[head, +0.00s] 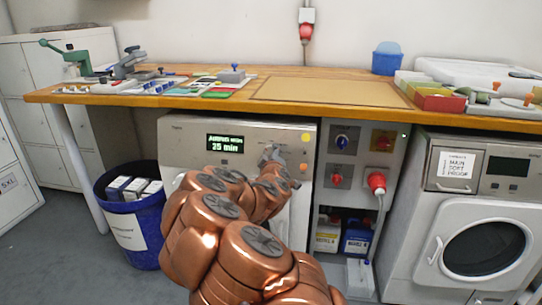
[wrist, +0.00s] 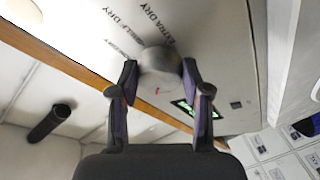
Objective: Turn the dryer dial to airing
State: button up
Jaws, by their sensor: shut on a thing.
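The dryer (head: 190,135) stands under the wooden bench, with a dark display (head: 226,143) on its panel. The display's second line reads 25 min; its first line is too blurred to read surely. My gripper (head: 272,155) is at the dial on the panel, right of the display. In the wrist view the round grey dial (wrist: 160,60) sits between the fingertips of my gripper (wrist: 160,75), which is shut on it. A small red mark shows on the dial. Labels EXTRA DRY and SHELF DRY are printed beside it. My arm hides the dryer's lower front.
A panel with switches and a red plug (head: 376,182) stands right of the dryer. A white washer (head: 478,235) is farther right. A blue bin (head: 128,215) stands at left. The bench (head: 200,100) with tools and trays overhangs the dryer.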

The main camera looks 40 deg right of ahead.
jog(key=o, duration=1.2)
jog(key=shift+c, duration=0.2)
notch_tip(320, 180, up, 10)
jog(key=shift+r, duration=0.1)
